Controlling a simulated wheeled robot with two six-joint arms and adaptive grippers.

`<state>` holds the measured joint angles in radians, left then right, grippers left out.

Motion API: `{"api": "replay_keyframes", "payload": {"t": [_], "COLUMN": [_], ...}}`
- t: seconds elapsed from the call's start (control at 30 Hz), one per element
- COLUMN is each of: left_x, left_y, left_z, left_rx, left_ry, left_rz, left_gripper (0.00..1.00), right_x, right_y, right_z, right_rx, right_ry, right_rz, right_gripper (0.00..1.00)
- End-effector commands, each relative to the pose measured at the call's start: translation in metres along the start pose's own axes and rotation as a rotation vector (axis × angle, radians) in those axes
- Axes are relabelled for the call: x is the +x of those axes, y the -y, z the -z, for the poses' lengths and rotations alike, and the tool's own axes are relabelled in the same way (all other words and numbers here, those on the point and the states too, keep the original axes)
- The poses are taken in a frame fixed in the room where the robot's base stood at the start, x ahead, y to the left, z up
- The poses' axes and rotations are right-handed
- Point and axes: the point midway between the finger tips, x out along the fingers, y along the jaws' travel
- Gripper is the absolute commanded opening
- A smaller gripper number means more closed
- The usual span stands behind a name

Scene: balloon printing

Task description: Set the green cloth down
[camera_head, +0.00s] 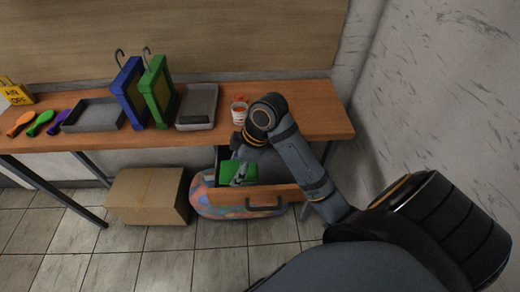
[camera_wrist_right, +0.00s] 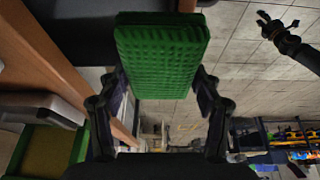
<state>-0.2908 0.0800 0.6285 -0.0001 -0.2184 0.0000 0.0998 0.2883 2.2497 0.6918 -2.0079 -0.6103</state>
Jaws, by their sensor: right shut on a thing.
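The green cloth (camera_head: 232,168) is a folded, textured pad under the table's right part, over the open drawer (camera_head: 276,194). I cannot tell whether it touches the drawer's floor. My right gripper (camera_head: 240,174) reaches down from above and is shut on the cloth. In the right wrist view the cloth (camera_wrist_right: 162,55) sits between the two fingers of my right gripper (camera_wrist_right: 157,88). A dark gripper, which looks like my left one (camera_wrist_right: 278,22), shows at the wrist view's upper right with its fingers apart and empty. It is not in the head view.
The wooden table (camera_head: 318,118) holds blue (camera_head: 128,92) and green (camera_head: 158,90) frames, grey trays (camera_head: 95,115), an orange-and-white cup (camera_head: 240,111) and several balloons. A cardboard box (camera_head: 147,196) and a colourful rounded thing (camera_head: 208,203) stand below.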

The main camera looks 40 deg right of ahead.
Motion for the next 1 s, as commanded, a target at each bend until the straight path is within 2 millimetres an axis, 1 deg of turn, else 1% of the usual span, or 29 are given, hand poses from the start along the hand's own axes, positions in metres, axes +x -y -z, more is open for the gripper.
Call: {"api": "replay_keyframes", "payload": {"t": [0.03, 0.27, 0.37, 0.4, 0.43, 0.5, 0.6, 0.87, 0.97, 1.0], "left_x": [0.029, 0.090, 0.115, 0.107, 0.106, 0.107, 0.108, 0.108, 0.110, 0.112], "left_y": [-0.003, -0.008, -0.010, -0.009, -0.009, -0.009, -0.009, -0.009, -0.009, -0.009], "left_z": [-0.007, -0.024, -0.028, -0.028, -0.028, -0.028, -0.027, -0.026, -0.025, -0.026], "left_rx": [0.000, 0.000, 0.000, 0.000, 0.000, 0.000, 0.000, 0.000, 0.000, 0.000], "left_ry": [0.005, 0.020, 0.022, 0.023, 0.024, 0.024, 0.023, 0.020, 0.019, 0.019], "left_rz": [0.000, -0.001, -0.001, -0.001, -0.001, -0.001, -0.001, -0.001, -0.001, -0.001], "left_gripper": [0.40, 0.40, 0.40, 0.40, 0.40, 0.40, 0.40, 0.40, 0.40, 0.40], "right_x": [0.015, 0.018, 0.021, 0.020, 0.024, 0.032, 0.040, 0.046, 0.053, 0.062], "right_y": [-0.007, -0.026, -0.042, -0.046, -0.050, -0.058, -0.066, -0.072, -0.078, -0.076], "right_z": [-0.013, -0.034, -0.050, -0.056, -0.061, -0.071, -0.082, -0.088, -0.098, -0.100], "right_rx": [-0.003, 0.002, 0.005, 0.009, 0.010, 0.009, 0.006, 0.003, 0.006, 0.005], "right_ry": [0.009, 0.009, 0.010, 0.013, 0.013, 0.010, 0.006, 0.001, 0.005, 0.002], "right_rz": [-0.009, -0.008, -0.009, 0.000, 0.003, 0.004, 0.002, 0.002, 0.002, 0.005], "right_gripper": [0.39, 0.39, 0.39, 0.39, 0.39, 0.39, 0.39, 0.39, 0.39, 0.39]}}
